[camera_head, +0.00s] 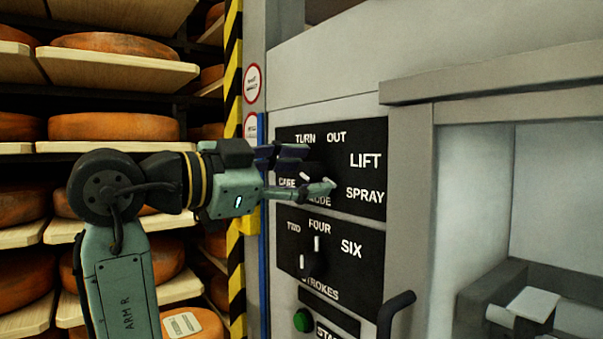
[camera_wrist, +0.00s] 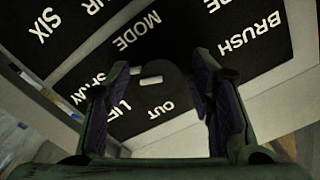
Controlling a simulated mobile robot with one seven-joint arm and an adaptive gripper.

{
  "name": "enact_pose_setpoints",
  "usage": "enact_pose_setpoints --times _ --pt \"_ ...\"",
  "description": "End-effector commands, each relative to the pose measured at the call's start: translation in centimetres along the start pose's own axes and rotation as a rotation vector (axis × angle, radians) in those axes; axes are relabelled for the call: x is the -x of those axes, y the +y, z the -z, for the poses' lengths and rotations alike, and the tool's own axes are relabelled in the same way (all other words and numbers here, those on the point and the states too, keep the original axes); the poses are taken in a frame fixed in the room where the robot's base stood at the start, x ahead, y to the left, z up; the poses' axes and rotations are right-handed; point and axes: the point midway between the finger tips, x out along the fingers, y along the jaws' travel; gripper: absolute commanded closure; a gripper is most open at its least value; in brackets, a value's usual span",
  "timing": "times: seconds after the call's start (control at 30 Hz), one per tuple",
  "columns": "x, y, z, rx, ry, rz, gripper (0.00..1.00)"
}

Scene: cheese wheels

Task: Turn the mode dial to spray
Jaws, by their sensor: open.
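The mode dial (camera_wrist: 165,92) is a dark knob on a black panel (camera_head: 360,142), almost lost against it. In the wrist view it lies between the two fingers of my gripper (camera_wrist: 160,105), with two short white marks by it. The wrist view reads upside down: MODE, BRUSH, OUT, LIFT and a partly covered SPRAY. In the head view my gripper (camera_head: 318,169) reaches the panel from the left, fingers apart, and covers much of the dial. The SPRAY label (camera_head: 365,195) is at the panel's lower right, LIFT above it. I cannot tell whether the fingers touch the dial.
Below is a strokes dial (camera_head: 316,262) with TWO, FOUR and SIX. A green button (camera_head: 303,320) and a dark handle (camera_head: 396,312) sit lower. A yellow-black striped post (camera_head: 234,110) and shelves of cheese wheels (camera_head: 115,126) stand left. An open bay is at the right.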

Motion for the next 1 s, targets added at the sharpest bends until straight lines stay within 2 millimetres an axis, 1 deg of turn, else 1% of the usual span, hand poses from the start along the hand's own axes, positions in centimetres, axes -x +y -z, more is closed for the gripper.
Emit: enact_pose_setpoints --times 0.17,0.4,0.5,0.6,0.77,1.0 --pt "2.2 -0.1 0.0 -0.001 0.000 0.004 0.51" --pt "7.4 -0.1 0.1 -0.001 0.000 0.004 0.51" --pt "9.3 -0.1 0.1 -0.001 0.000 0.004 0.51" --pt "10.6 0.0 0.0 -0.001 -0.001 0.003 0.51" --pt "11.7 0.0 0.0 0.000 0.000 0.001 0.51" --pt "11.9 0.0 0.0 0.000 0.000 0.001 0.51"
